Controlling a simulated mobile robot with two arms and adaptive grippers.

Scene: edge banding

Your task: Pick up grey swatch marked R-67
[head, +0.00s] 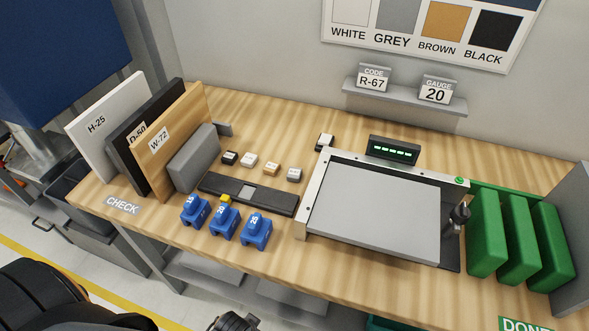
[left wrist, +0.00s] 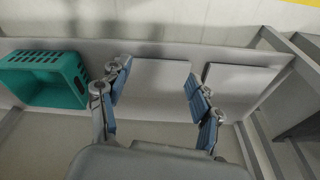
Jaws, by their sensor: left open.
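A row of small swatch blocks sits on the wooden table in the head view: a black one (head: 230,158), a white one (head: 249,159), a brown one (head: 272,168) and a grey one (head: 294,175) at the right end. Their markings are too small to read. The code sign (head: 372,79) on the wall shelf reads R-67. My left gripper (left wrist: 156,84) is open and empty in the left wrist view, facing the area below the tabletop, away from the swatches.
A dark bar (head: 225,190) and several blue blocks (head: 224,223) stand in front of the swatches. Upright boards (head: 103,118) and a grey block (head: 194,158) are left; a framed grey panel (head: 375,212) is right. A teal crate (left wrist: 75,72) shows in the wrist view.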

